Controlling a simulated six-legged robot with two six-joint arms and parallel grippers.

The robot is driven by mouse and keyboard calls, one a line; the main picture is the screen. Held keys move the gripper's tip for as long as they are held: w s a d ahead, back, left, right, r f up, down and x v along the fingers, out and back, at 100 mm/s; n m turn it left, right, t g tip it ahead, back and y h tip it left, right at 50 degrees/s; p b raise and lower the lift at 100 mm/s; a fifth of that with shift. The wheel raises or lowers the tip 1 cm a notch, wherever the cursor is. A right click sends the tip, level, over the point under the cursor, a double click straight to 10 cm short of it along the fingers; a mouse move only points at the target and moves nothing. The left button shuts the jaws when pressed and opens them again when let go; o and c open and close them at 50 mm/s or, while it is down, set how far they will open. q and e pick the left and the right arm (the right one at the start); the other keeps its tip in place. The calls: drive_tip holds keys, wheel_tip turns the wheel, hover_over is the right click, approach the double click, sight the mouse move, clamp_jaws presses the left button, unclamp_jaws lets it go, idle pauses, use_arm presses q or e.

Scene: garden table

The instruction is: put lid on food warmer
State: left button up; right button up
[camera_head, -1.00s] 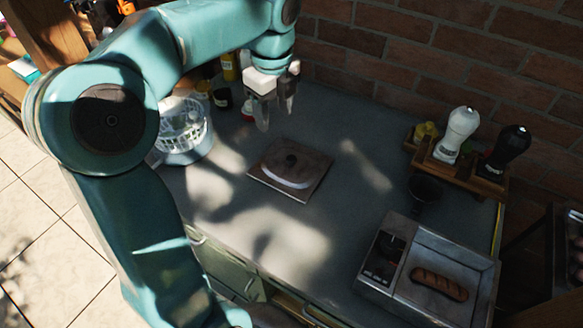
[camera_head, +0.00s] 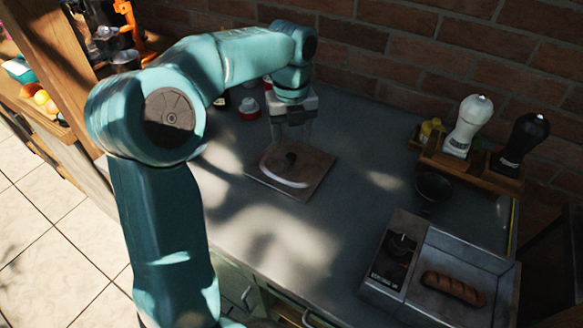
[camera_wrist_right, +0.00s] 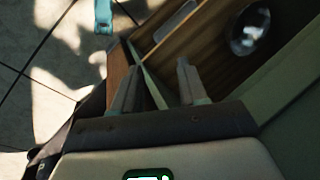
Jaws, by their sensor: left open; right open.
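The lid, a flat square brownish plate (camera_head: 313,170) with a dark knob in its middle, lies on the grey counter in the head view. My left gripper (camera_head: 291,138) is open and empty, pointing down just above and behind the knob; whether it touches is unclear. The food warmer (camera_head: 407,291) is a metal box at the lower right, with a dark control on its left part and a bread roll or sausage (camera_head: 455,288) in its open tray. My right gripper (camera_wrist_right: 157,82) is open and empty in the right wrist view, over a wooden drawer or shelf.
A wooden rack with a white shaker (camera_head: 466,125) and a black shaker (camera_head: 521,143) stands at the right against the brick wall. A small black pan (camera_head: 432,187) lies before it. A red-and-white jar (camera_head: 249,108) stands behind the lid. The counter between lid and warmer is clear.

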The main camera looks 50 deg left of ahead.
sight(291, 156)
use_arm(q)
drive_tip(key=shift+s+f, duration=0.1)
drive_tip(key=shift+f, duration=0.5)
drive_tip(key=f, duration=0.4)
drive_tip(key=shift+w+a, duration=0.3)
drive_tip(key=shift+w, duration=0.05)
drive_tip(key=shift+s+f, duration=0.1)
drive_tip(key=shift+f, duration=0.25)
clamp_jaws()
